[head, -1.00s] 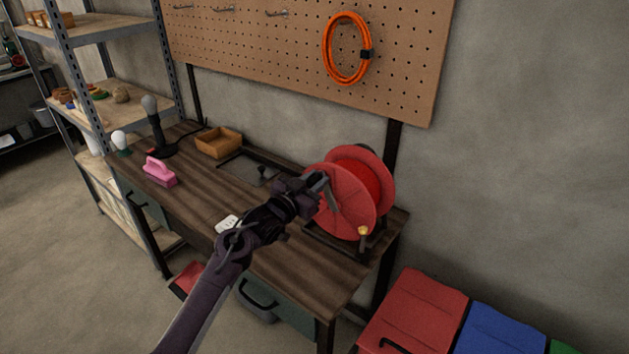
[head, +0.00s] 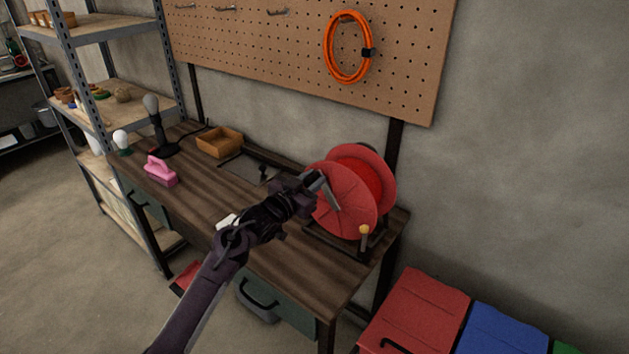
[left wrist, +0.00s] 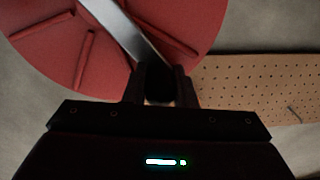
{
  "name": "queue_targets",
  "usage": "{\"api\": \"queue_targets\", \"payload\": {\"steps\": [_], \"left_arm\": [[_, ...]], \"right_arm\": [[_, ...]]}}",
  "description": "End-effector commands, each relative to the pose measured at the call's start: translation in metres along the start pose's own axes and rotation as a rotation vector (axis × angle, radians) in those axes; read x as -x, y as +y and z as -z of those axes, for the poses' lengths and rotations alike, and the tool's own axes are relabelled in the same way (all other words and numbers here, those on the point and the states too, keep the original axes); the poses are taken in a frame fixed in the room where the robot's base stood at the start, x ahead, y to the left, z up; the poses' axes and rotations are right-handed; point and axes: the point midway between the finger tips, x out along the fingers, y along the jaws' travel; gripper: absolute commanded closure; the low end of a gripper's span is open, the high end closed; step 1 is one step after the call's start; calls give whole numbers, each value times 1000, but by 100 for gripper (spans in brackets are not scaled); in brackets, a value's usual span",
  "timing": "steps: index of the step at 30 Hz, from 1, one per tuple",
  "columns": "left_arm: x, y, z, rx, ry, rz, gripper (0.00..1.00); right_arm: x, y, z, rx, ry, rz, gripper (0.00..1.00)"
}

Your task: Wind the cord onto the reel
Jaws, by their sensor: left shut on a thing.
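The red reel (head: 342,205) stands in a dark frame at the right end of the workbench; in the left wrist view its red side (left wrist: 55,50) fills the upper left. A grey metal crank arm (left wrist: 122,28) crosses that side and also shows in the head view (head: 331,196). My left gripper (head: 314,181) is at the crank's outer end, shut on its dark handle (left wrist: 159,84). Bright red material (head: 362,177) shows between the flanges; I cannot tell whether it is cord or drum. My right gripper is not in view.
A yellow-topped post (head: 364,238) stands just before the reel. An orange coil (head: 327,48) hangs on the pegboard. Red and blue bins stand lower right.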

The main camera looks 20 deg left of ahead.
Motion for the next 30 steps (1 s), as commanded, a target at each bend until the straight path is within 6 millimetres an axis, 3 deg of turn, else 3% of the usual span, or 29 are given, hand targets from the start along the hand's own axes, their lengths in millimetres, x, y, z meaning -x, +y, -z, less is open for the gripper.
{"api": "queue_targets", "payload": {"steps": [2, 3, 7, 17, 30], "left_arm": [[1, -3, -2, -2, -5, 7, 100], [1, -3, -2, -2, -5, 7, 71], [0, -2, -1, -1, -4, 5, 54], [4, -1, -1, 0, -2, 2, 54], [67, -2, -4, -1, -4, 4, 54]], "right_arm": [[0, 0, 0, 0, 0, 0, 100], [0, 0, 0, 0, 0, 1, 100], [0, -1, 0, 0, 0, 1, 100], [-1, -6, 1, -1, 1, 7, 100], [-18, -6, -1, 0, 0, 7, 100]]}}
